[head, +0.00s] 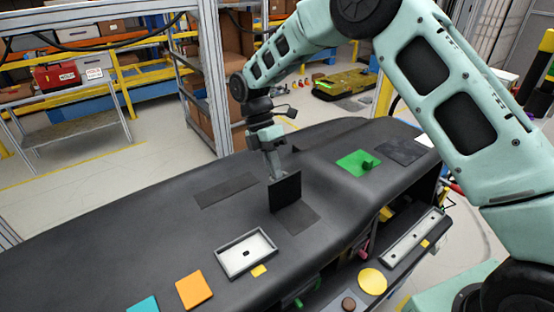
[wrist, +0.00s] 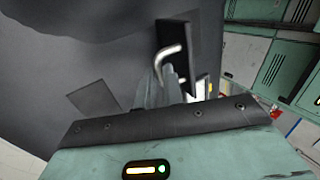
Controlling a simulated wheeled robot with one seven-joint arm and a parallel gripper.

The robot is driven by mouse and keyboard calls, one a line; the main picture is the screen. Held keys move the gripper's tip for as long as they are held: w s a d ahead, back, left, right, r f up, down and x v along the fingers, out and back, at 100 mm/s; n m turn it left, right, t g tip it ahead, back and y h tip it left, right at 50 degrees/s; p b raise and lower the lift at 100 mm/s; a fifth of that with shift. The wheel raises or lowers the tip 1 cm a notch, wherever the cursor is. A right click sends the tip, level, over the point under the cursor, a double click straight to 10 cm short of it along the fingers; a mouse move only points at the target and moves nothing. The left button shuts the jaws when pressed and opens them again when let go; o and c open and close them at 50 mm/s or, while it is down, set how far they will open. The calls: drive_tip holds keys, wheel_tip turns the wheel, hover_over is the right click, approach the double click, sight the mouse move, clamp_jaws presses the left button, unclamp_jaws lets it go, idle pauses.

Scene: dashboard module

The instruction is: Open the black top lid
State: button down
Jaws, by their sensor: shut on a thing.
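The black top lid (head: 285,193) stands about upright on the top of the dark dashboard (head: 120,220) in the head view. A darker square patch (head: 302,222) lies at its foot; I cannot tell whether it is an opening or a shadow. My gripper (head: 276,172) is on the far side of the lid and is shut on it. In the wrist view, the lid (wrist: 187,40) shows as a narrow dark plate with a pale bent handle (wrist: 165,58) at the fingers. The exact contact is partly hidden.
A flat dark panel (head: 226,190) lies left of the lid and a green lid with a knob (head: 360,163) lies right. A white tray (head: 246,254), an orange square (head: 193,289) and a teal square (head: 144,305) are nearer. Free room is above the dashboard.

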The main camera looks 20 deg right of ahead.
drive_tip(key=shift+w+a+f+g+h, duration=0.15)
drive_tip(key=shift+w+f+g+h, duration=0.2)
drive_tip(key=shift+f+g, duration=0.3)
drive_tip(key=shift+w, duration=0.1)
drive_tip(key=c, duration=1.5)
unclamp_jaws()
drive_tip(key=shift+w+a+f, duration=0.1)
drive_tip(key=shift+w+f, duration=0.05)
drive_tip(key=shift+w, duration=0.15)
drive_tip(key=shift+r, duration=0.2)
